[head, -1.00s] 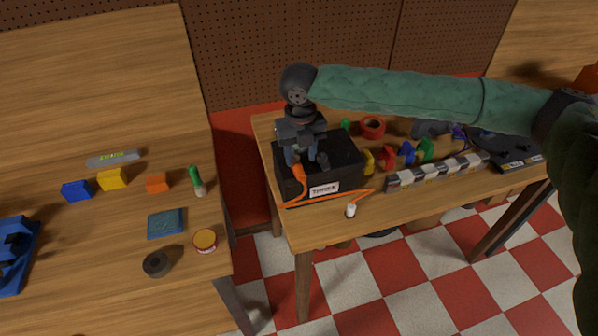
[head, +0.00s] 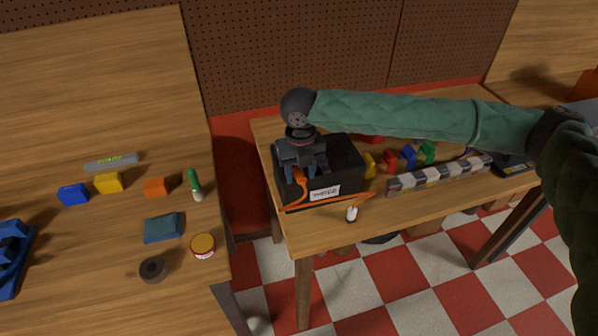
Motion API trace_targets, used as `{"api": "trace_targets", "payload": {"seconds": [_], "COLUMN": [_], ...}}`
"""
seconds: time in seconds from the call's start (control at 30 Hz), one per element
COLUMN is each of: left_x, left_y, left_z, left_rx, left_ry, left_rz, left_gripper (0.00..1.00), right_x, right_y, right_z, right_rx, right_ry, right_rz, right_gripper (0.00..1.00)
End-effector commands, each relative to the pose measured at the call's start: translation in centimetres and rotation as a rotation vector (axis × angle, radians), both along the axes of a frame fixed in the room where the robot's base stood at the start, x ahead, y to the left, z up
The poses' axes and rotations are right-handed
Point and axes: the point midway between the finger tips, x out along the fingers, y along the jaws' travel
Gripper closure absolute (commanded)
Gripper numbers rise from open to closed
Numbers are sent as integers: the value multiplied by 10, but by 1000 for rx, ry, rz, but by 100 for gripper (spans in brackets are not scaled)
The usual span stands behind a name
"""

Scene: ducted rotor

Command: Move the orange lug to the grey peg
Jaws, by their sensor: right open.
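The orange lug (head: 300,187) stands upright at the front left of the black box (head: 347,162), with an orange cable (head: 335,201) running from it along the box's front. My right gripper (head: 303,177) points down over the box's left part. Its jaws are open, with the lug's upper part at or between the fingertips; I cannot tell whether they touch. I cannot make out the grey peg now; the gripper covers much of the box's left top. My left gripper is out of view.
A white-capped item (head: 352,214) stands before the box. Coloured blocks (head: 408,156) and a black-and-white strip (head: 440,174) lie to its right. A gap separates the tables.

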Motion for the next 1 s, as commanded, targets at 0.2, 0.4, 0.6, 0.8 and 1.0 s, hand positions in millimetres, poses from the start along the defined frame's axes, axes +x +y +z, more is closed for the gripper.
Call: {"api": "trace_targets", "payload": {"seconds": [0.2, 0.4, 0.6, 0.8, 1.0], "left_x": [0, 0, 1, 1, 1], "left_y": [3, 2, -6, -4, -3], "left_z": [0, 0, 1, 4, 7], "left_rx": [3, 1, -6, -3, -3], "left_ry": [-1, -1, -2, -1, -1], "left_rz": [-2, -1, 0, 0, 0], "left_gripper": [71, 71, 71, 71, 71], "right_x": [0, 0, -1, -6, -12], "right_y": [0, 0, 0, -2, -4], "right_z": [0, 0, 1, 1, 1], "right_rx": [0, 0, 0, 0, 0], "right_ry": [0, 0, 0, 0, 0], "right_rz": [0, 0, 0, 0, -1], "right_gripper": [78, 100, 100, 100, 100]}}
